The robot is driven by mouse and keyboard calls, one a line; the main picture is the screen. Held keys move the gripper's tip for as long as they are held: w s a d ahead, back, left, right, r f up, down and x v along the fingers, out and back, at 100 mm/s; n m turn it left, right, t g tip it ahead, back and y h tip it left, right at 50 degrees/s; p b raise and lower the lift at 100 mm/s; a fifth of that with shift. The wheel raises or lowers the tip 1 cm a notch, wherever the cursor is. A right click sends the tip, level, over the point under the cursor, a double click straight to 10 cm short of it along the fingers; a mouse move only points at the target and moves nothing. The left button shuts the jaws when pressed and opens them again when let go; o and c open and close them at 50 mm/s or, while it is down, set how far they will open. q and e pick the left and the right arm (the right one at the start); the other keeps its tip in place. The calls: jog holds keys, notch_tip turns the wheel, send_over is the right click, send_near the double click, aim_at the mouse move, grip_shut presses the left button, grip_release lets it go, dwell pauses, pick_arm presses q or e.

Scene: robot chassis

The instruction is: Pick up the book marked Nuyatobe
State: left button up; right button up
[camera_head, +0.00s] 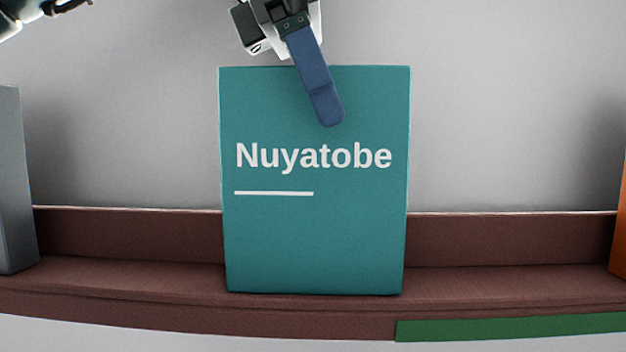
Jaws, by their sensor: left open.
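The teal book marked Nuyatobe (315,235) stands upright on the brown shelf, its front cover facing me. White letters and a white line below them are clear to see. My left gripper (322,108) comes down from above at the book's top edge, a little right of its middle. It is open. One blue finger lies in front of the upper cover, above the lettering, tilted. The other finger is not visible; the book may hide it. I cannot tell whether the visible finger touches the cover. My right gripper is not in view.
The brown shelf (500,285) has a raised back ledge and a green strip (510,327) at its front right. A grey object (15,180) stands at the far left, an orange one (619,235) at the far right. Free room lies on both sides of the book.

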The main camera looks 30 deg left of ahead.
pick_arm(q)
jog(key=shift+f, duration=0.25)
dwell(0.3)
jog(key=shift+c, duration=0.4)
grip_shut()
dwell(0.3)
jog(key=shift+r, duration=0.1)
